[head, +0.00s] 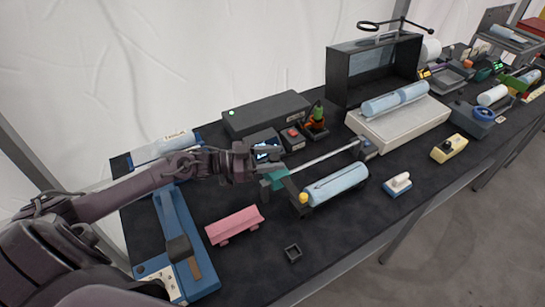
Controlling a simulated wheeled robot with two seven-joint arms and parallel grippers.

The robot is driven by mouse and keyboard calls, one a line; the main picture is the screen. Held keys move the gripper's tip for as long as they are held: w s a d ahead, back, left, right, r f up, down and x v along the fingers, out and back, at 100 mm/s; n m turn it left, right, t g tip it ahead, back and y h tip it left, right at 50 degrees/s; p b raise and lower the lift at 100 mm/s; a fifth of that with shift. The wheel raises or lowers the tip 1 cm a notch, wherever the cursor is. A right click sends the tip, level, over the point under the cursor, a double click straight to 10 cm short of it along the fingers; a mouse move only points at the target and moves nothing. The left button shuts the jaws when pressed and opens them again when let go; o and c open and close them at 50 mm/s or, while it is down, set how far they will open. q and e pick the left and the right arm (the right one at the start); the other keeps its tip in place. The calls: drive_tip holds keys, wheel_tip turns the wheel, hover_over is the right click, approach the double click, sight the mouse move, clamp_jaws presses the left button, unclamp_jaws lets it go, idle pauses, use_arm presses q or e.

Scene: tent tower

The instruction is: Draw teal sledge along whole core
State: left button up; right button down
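The teal sledge (277,179) sits at the near left end of a pale rail (325,156), which runs back and to the right. The core (337,184) is a light blue cylinder lying beside the rail on its front side, with a dark line along its top. A yellow-and-black block (297,192) stands at its left end. My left gripper (271,160) is right at the sledge, over its top. The fingers are small and dark, so I cannot tell whether they are shut on it. My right gripper is not in view.
A blue stand (182,243) is at left. Dark boxes (266,114) stand behind the rail. A white tray (405,122) holds more blue cores. A white-and-blue block (398,184) stands right of the core.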

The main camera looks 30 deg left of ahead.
use_arm(q)
drive_tip(key=shift+s+a+f, duration=0.15)
drive_tip(key=shift+a, duration=0.15)
drive_tip(key=b+v, duration=0.1)
drive_tip(key=v, duration=0.6)
idle(0.3)
